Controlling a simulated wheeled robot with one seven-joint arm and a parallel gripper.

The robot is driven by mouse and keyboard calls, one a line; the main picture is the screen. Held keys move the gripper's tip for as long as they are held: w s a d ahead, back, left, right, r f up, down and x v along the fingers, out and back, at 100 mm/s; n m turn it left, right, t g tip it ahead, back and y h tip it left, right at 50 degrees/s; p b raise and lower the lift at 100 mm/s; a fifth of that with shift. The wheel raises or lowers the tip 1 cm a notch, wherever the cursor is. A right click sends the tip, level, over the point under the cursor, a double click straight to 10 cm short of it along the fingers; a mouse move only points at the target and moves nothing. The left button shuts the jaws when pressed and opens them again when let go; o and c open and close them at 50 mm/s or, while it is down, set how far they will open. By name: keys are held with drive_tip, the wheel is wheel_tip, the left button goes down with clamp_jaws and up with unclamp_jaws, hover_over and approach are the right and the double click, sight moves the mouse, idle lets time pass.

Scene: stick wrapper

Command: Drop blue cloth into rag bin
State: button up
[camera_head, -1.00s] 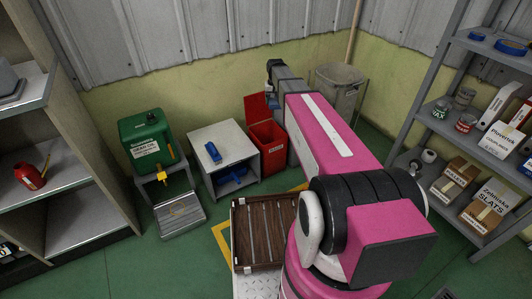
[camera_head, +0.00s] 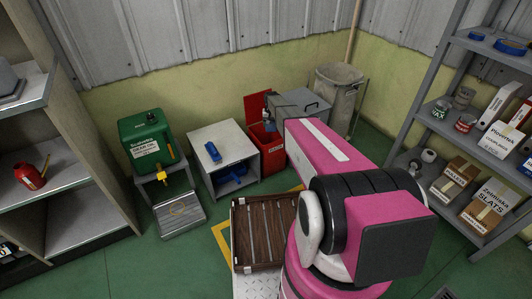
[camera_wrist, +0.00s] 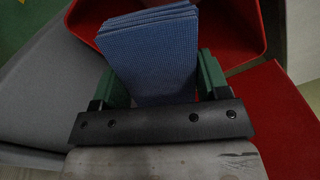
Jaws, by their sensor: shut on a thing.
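The folded blue cloth (camera_wrist: 155,55) is between the two green fingers of my gripper (camera_wrist: 155,85) in the wrist view. My gripper is shut on it. The red rag bin (camera_head: 271,158) stands on the floor with its red lid (camera_head: 254,106) up. In the head view my gripper (camera_head: 268,125) is at the bin's opening, and the cloth there is mostly hidden. In the wrist view the cloth's far end overlaps the red bin's open inside (camera_wrist: 232,28). I cannot tell how deep it reaches.
A light grey stand (camera_head: 225,135) with blue items is left of the bin. A green container (camera_head: 148,140) stands farther left. A grey metal can (camera_head: 338,90) stands behind, to the right. A dark slatted crate (camera_head: 262,235) is in front.

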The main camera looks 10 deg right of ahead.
drive_tip(key=shift+f, duration=2.25)
drive_tip(key=o, duration=0.9)
drive_tip(key=shift+r, duration=0.1)
